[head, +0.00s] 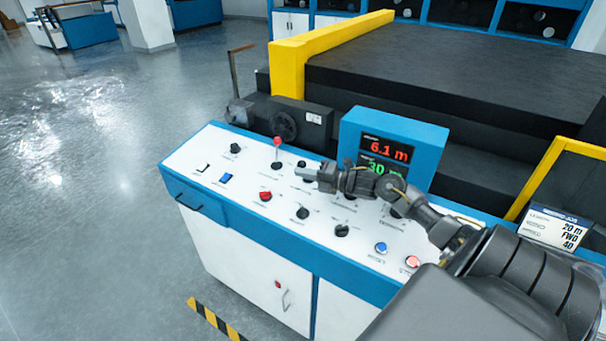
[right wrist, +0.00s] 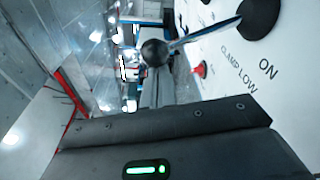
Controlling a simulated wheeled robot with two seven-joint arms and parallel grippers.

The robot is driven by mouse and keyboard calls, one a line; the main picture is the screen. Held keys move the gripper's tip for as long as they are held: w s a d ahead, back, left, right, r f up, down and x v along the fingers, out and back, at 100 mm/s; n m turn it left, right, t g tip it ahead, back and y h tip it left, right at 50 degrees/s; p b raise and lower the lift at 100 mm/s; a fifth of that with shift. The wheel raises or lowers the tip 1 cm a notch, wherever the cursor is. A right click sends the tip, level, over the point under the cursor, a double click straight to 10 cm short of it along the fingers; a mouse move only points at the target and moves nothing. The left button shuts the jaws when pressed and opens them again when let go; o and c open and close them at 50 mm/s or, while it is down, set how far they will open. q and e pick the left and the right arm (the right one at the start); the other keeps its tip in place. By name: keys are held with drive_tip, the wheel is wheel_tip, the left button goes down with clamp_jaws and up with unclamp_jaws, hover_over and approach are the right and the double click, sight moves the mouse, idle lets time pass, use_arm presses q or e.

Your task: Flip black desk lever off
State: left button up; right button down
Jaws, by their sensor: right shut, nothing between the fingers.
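The black desk lever (right wrist: 155,52) shows in the right wrist view as a black ball on a thin metal rod, leaning from a black round base. The panel beside it reads "CLAMP LOW" and "ON". In the head view its small black ball (head: 301,163) shows just behind my right fingertips, and the base is mostly hidden by the gripper. My right gripper (head: 304,173) is shut and empty, low over the white panel beside the lever. Whether it touches the lever I cannot tell. My left gripper is out of view.
The desk panel (head: 225,155) also carries a red-ball lever (head: 277,143) just left of the gripper, a red button (head: 265,196), a blue rocker (head: 226,178) and several black knobs. A blue-framed display (head: 395,145) stands close behind my right arm. Open floor lies left.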

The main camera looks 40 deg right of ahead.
drive_tip(key=shift+w+d+r+b, duration=0.1)
drive_tip(key=shift+d+b, duration=0.3)
drive_tip(key=shift+b, duration=0.25)
drive_tip(key=shift+r, duration=0.2)
drive_tip(key=a, duration=0.2)
drive_tip(key=a+f, duration=0.1)
drive_tip(key=a, duration=0.1)
drive_tip(key=shift+s+a+p, duration=0.2)
drive_tip(key=shift+p, duration=0.1)
drive_tip(key=b+v, duration=0.1)
drive_tip(key=v, duration=0.3)
drive_tip(key=b+v, duration=0.2)
drive_tip(key=v, duration=0.2)
drive_tip(key=shift+s+d+f, duration=0.15)
drive_tip(key=shift+d+f, duration=0.05)
drive_tip(key=shift+d, duration=0.15)
drive_tip(key=shift+r+v, duration=0.2)
drive_tip(key=shift+v, duration=0.7)
